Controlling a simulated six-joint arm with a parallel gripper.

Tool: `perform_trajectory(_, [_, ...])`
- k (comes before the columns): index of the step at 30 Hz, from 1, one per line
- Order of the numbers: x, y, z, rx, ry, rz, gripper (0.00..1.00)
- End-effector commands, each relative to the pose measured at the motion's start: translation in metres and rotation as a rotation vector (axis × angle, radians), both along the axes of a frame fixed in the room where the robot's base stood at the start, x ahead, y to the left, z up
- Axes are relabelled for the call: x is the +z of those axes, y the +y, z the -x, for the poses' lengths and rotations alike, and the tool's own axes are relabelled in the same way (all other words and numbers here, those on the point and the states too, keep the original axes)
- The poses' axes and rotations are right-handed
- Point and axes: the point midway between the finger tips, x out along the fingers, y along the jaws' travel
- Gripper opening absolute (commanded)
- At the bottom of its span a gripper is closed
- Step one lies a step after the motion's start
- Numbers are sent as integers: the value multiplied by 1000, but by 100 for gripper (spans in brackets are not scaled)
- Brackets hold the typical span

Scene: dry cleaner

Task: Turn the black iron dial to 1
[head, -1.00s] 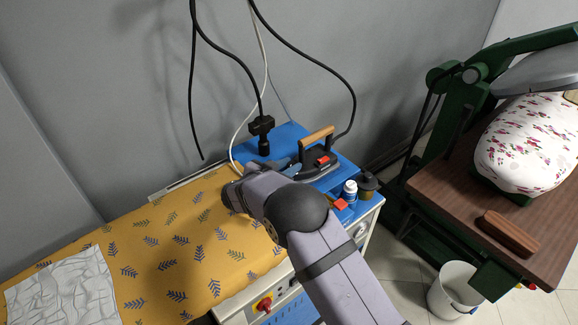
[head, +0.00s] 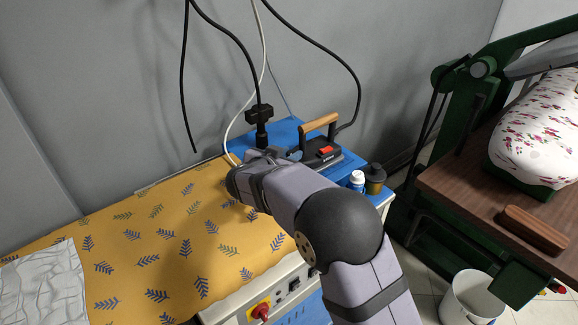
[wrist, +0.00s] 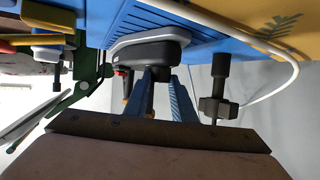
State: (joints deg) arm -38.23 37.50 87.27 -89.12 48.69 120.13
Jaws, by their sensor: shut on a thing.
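The black iron (head: 333,161) with a wooden handle and a red part on top stands on the blue end of the ironing table. In the wrist view, its black body (wrist: 146,50) and pale rim show close up. My gripper (wrist: 157,74) has its two blue fingers up against the end of the black body. It is shut on the iron dial, which is mostly hidden between the fingertips. I cannot read the dial's numbers or mark. In the head view, my arm covers most of the gripper.
A black upright fitting with cables (head: 261,124) stands just left of the iron. A white bottle (head: 357,179) and a dark jar (head: 375,179) stand to its right. A yellow leaf-pattern cover (head: 160,245) spreads left. A green press with a wooden board (head: 470,190) is at right.

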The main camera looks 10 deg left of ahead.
Motion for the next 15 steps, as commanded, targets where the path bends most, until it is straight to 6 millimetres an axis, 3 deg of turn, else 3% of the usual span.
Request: perform_trajectory(15, [0,-5,2,109,-6,3,1])
